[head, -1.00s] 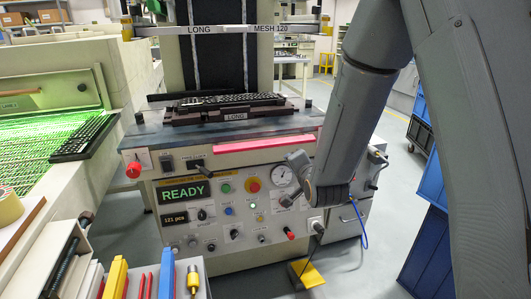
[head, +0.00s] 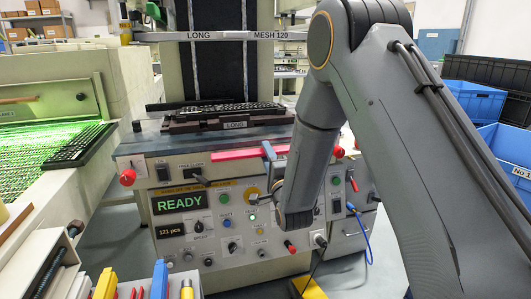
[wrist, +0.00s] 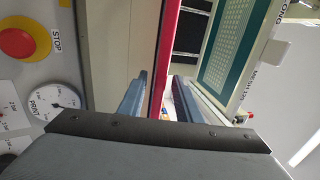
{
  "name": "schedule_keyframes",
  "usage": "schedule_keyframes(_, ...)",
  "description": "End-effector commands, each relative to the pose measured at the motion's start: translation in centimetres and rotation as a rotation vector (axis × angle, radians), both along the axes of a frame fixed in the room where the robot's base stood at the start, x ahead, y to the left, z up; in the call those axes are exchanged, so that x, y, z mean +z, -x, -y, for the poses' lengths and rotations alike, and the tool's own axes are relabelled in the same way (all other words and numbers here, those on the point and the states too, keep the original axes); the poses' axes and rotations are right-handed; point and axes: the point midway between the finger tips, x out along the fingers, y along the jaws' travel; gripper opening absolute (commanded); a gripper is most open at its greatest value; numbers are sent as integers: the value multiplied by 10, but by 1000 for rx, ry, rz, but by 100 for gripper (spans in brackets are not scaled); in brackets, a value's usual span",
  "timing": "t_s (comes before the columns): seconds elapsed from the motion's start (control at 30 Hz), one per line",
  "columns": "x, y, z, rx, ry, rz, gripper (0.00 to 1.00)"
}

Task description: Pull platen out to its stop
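The platen (head: 191,125) is a dark plate on top of the printing machine, marked LONG, with a black keyboard (head: 232,108) lying on it. A red bar (head: 232,154) runs along the machine's front edge below the platen. My gripper (head: 268,153) is at the right part of this bar; my arm hides much of it. In the wrist view, the red bar (wrist: 171,45) passes between the two blue-grey fingers of my gripper (wrist: 162,98). The fingers are open, with gaps visible beside the bar.
The front panel has a READY display (head: 180,202), knobs and buttons; the STOP button (wrist: 17,42) and a dial (wrist: 47,103) are close to my gripper. A screen frame (head: 220,35) stands above the platen. A green-lit conveyor (head: 25,145) is at left, blue crates (head: 485,100) at right.

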Motion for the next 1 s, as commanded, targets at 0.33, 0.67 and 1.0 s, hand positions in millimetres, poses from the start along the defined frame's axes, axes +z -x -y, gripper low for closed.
schedule_keyframes(0.33,4,-16,-5,0,1,-1,31)
schedule_keyframes(0.67,4,-16,-5,0,1,-1,0)
schedule_keyframes(1.0,3,-17,-4,0,1,-1,0)
